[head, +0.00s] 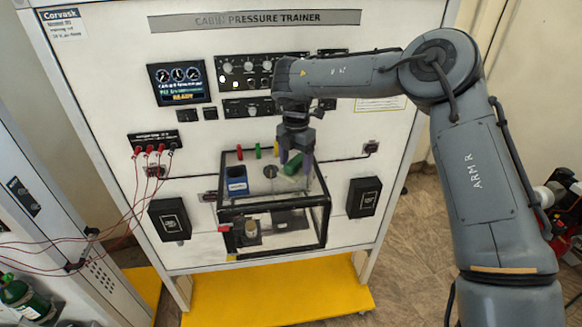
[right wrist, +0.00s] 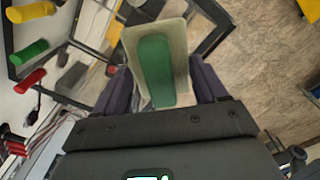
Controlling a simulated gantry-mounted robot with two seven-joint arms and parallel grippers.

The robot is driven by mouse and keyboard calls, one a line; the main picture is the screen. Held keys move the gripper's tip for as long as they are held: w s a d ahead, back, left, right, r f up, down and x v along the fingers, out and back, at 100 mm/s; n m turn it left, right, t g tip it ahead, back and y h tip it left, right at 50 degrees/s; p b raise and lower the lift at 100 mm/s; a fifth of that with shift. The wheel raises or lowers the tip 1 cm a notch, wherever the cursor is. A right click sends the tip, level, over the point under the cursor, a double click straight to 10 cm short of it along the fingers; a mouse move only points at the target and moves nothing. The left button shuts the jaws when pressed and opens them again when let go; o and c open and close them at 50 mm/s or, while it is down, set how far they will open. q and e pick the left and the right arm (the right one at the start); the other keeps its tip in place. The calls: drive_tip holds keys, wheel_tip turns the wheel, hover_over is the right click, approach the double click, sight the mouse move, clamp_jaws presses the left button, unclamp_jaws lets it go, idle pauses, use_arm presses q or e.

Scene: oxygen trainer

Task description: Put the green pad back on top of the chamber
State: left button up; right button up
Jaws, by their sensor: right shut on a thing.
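The green pad (head: 293,163) is held at the top of the chamber (head: 275,205), a clear box with a black frame. In the right wrist view the pad (right wrist: 157,70) is a green strip on a pale plate, between my dark purple fingers. My right gripper (head: 298,160) reaches down over the back right part of the chamber top and is shut on the pad. I cannot tell whether the pad touches the chamber top. My left gripper is not in view.
A blue box (head: 237,186) stands at the left of the chamber top. Red, yellow and green pegs (head: 258,151) stick out of the panel behind. Black boxes (head: 364,197) flank the chamber. Red cables (head: 110,215) hang at the left. A yellow base (head: 270,293) lies below.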

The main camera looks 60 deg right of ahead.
drive_tip(key=shift+w+d+f, duration=0.2)
drive_tip(key=shift+w+f, duration=0.1)
drive_tip(key=shift+w, duration=0.2)
drive_tip(key=shift+w+d+f, duration=0.2)
drive_tip(key=shift+w+f, duration=0.1)
drive_tip(key=shift+w, duration=0.15)
wheel_tip(320, 180, down, 3)
drive_tip(key=shift+f+p, duration=0.15)
drive_tip(key=shift+p, duration=0.9)
drive_tip(key=shift+f, duration=0.35)
drive_tip(key=shift+f, duration=0.1)
drive_tip(key=o, duration=0.9)
drive_tip(key=shift+o, duration=0.2)
